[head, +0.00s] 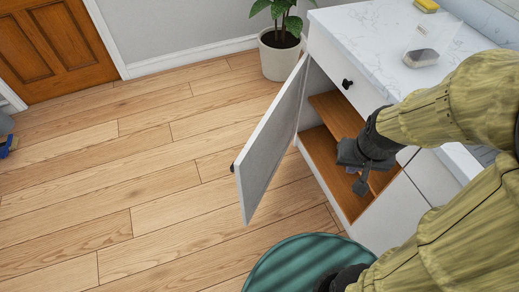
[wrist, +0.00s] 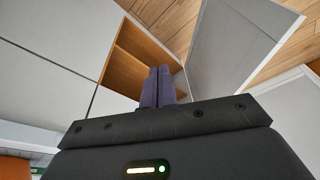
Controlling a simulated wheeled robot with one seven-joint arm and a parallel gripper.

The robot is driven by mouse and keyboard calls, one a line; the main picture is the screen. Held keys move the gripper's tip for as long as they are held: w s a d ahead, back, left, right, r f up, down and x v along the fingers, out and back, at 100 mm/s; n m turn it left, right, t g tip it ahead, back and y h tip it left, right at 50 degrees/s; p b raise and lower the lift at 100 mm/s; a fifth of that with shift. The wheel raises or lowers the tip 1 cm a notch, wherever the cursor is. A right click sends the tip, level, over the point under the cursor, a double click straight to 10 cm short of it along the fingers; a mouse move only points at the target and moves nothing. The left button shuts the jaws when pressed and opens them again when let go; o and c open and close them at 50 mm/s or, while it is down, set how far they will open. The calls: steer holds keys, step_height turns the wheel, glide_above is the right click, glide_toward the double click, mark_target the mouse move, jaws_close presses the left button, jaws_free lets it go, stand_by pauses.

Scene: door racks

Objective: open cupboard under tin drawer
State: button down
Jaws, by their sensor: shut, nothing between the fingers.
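The white cupboard door (head: 270,138) stands wide open, swung out to the left, with a dark knob (head: 233,168) near its free edge. Behind it the cupboard (head: 318,150) shows a wooden interior with a shelf (head: 337,112). A closed white drawer (head: 325,62) with a black knob (head: 347,84) is directly above; its contents are hidden. My gripper (head: 361,188) is shut and empty at the cupboard opening, apart from the door. In the wrist view, the shut fingers (wrist: 158,84) point toward the wooden interior (wrist: 138,55), and the open door (wrist: 232,48) is to their right.
The marble counter (head: 365,35) holds a clear container (head: 421,57) and a yellow sponge (head: 427,5). A potted plant (head: 281,52) stands beyond the cabinet. A brown door (head: 50,45) is at the far left.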

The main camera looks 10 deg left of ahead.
steer(key=w+a+f+n+t+y+p, duration=0.1)
steer(key=w+a+f+n+p, duration=0.1)
steer(key=w+f+n+p, duration=0.45)
steer(key=a+f+n+g+y+p, duration=0.1)
steer(key=a+f+n+y+p, duration=0.1)
steer(key=a+n+y, duration=0.6)
steer(key=a+f, duration=0.1)
steer(key=a, duration=0.2)
steer(key=shift+w+a, duration=0.3)
steer(key=shift+w, duration=0.05)
steer(key=shift+a, duration=0.1)
